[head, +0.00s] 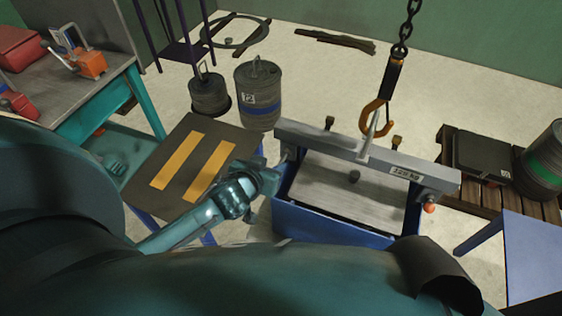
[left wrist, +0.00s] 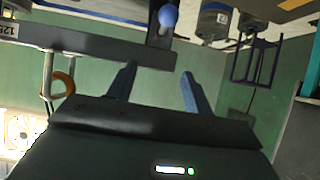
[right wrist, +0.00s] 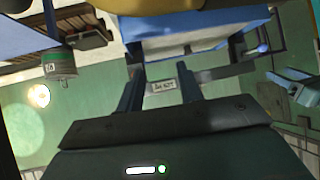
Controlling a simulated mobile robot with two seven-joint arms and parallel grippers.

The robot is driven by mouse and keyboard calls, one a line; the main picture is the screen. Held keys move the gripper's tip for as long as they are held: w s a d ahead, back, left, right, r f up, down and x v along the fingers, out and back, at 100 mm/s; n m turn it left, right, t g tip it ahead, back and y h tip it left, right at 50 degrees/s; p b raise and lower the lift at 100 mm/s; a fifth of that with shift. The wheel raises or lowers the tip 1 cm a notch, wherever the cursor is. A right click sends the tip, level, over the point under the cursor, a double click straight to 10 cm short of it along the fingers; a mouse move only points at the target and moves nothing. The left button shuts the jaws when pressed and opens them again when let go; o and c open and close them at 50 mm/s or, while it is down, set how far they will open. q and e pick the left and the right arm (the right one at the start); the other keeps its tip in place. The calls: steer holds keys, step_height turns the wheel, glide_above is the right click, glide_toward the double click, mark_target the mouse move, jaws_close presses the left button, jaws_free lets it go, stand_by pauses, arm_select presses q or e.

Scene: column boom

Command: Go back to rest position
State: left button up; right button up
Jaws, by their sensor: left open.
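My left gripper (head: 268,180) is by the left end of the grey lifting beam (head: 325,141) in the head view. In the left wrist view its two fingers (left wrist: 158,70) are spread with nothing between them; the beam (left wrist: 95,42) and a blue knob (left wrist: 168,16) at its end lie beyond. My right gripper (right wrist: 161,80) shows in the right wrist view with its fingers apart and no object held; a small white label (right wrist: 163,87) shows between them, farther off. I cannot make out the right gripper in the head view.
The beam lies across a blue crate (head: 330,222), below an orange hook (head: 376,116) on a chain. A dark board with yellow strips (head: 172,165) is at left, a bench (head: 95,85) beyond. Drums (head: 257,95) stand behind; a pallet (head: 455,160) and blue table (head: 535,250) are at right.

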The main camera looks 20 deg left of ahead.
arm_select(q)
steer(key=shift+s+r, duration=0.25)
steer(key=shift+r, duration=0.25)
arm_select(e)
steer(key=shift+s+f, duration=0.15)
steer(key=shift+s, duration=0.05)
steer(key=shift+s, duration=0.1)
arm_select(q)
steer(key=s+d+f+m+g+h, duration=0.1)
steer(key=s+d+f, duration=0.3)
steer(key=s, duration=0.3)
steer(key=s+d+f+m+g+h, duration=0.1)
steer(key=s+d+f+m+h, duration=0.1)
steer(key=s, duration=0.5)
step_height(320, 180, down, 3)
steer(key=shift+s+d+r, duration=0.15)
steer(key=shift+s+d, duration=0.1)
steer(key=shift+d, duration=0.6)
arm_select(e)
steer(key=f, duration=0.1)
steer(key=d+f, duration=0.1)
steer(key=shift+s+f+g, duration=0.1)
steer(key=shift+f+g, duration=0.2)
steer(key=shift+a+r+h, duration=0.15)
steer(key=shift+h, duration=0.15)
